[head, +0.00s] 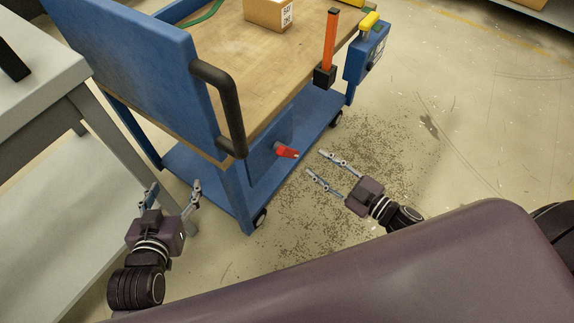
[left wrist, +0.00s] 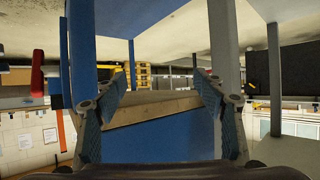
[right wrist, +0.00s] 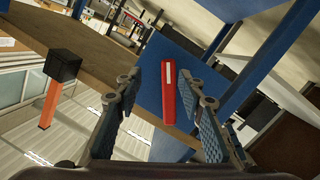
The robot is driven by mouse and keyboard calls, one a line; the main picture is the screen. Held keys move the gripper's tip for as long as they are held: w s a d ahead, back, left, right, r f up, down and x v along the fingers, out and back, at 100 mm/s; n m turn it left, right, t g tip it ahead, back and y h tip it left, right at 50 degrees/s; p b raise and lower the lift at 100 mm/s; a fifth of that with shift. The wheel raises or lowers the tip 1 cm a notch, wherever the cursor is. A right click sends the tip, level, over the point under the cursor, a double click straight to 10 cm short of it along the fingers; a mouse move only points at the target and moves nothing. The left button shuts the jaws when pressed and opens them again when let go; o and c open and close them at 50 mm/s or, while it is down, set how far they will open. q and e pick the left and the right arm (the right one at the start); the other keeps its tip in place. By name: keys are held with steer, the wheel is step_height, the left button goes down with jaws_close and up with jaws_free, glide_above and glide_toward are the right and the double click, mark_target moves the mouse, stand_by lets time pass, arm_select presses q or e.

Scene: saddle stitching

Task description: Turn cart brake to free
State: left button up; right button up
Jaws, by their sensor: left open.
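The cart (head: 200,158) is blue with a wooden top and a lower shelf. Its brake lever is a small red handle (head: 287,152) on a blue plate at the cart's side, below the top. In the right wrist view the red lever (right wrist: 168,92) stands between the open fingers, ahead of them. My right gripper (head: 314,163) is open and empty, just right of the lever and apart from it in the head view. My left gripper (head: 172,189) is open and empty, at the cart's near left end, beside the grey table.
A black push handle (head: 228,110) sticks out from the cart's blue end panel. An orange post with a black base (head: 325,76) and a blue box with a yellow top (head: 366,50) are at the cart's far right. A grey table (head: 45,70) stands at left. Floor right of the cart is open.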

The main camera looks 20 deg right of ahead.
mark_target(291, 155)
steer(key=w+a+r+n+y+b, duration=0.1)
steer(key=a, duration=0.1)
steer(key=w+a+r+n+y+b, duration=0.1)
steer(key=w+a, duration=0.1)
steer(key=a, duration=0.1)
steer(key=w+a+r+n+y+b, duration=0.1)
steer(key=a, duration=0.1)
steer(key=shift+w+a+r+g, duration=0.1)
steer(key=shift+w+a+g, duration=0.2)
steer(key=shift+w+a, duration=0.35)
arm_select(q)
step_height(291, 155, up, 14)
steer(key=d+t+h, duration=0.1)
steer(key=t, duration=0.4)
steer(key=shift+w+d+f, duration=0.15)
steer(key=shift+w+d, duration=0.05)
steer(key=shift+w, duration=0.2)
arm_select(e)
steer(key=shift+c, duration=0.6)
jaws_close()
